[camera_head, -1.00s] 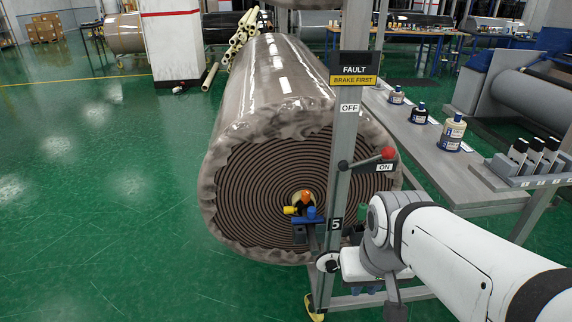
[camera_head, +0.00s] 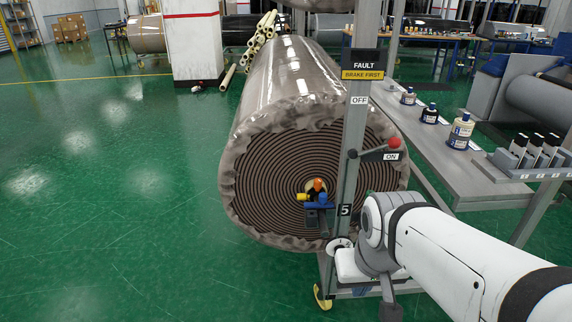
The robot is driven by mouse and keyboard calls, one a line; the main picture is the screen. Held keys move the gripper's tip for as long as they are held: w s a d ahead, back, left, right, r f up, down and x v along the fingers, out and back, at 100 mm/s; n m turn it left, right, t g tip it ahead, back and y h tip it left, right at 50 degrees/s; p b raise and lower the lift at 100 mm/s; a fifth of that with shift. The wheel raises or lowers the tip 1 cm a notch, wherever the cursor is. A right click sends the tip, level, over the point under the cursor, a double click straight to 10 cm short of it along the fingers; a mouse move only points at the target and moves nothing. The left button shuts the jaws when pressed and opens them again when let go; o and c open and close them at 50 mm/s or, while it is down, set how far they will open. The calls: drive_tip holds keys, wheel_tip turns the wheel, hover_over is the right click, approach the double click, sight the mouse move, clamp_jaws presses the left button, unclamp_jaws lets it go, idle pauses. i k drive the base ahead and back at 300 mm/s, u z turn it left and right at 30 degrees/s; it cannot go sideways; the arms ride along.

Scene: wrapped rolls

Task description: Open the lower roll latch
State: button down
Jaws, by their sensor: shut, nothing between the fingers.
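A large wrapped roll (camera_head: 285,88) lies with its spiral end facing me, low behind the grey post. At its core sits the latch (camera_head: 318,205), a blue part with a yellow piece on the left and an orange piece on top. My gripper (camera_head: 350,265) is at the end of my white arm, right of and below the latch, by the foot of the post. It is shut and holds nothing. Its fingertips are mostly hidden, and I cannot tell whether it touches anything. I cannot tell whether the latch is open.
The post (camera_head: 352,150) carries a "FAULT / BRAKE FIRST" sign (camera_head: 363,65) and OFF and ON labels. A lever with a red knob (camera_head: 394,143) points to ON. A grey bench (camera_head: 440,155) with several bottles stands right. Green floor at left is clear.

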sight(323, 203)
drive_tip(key=u, duration=0.25)
drive_tip(key=i, duration=1.05)
drive_tip(key=z, duration=0.25)
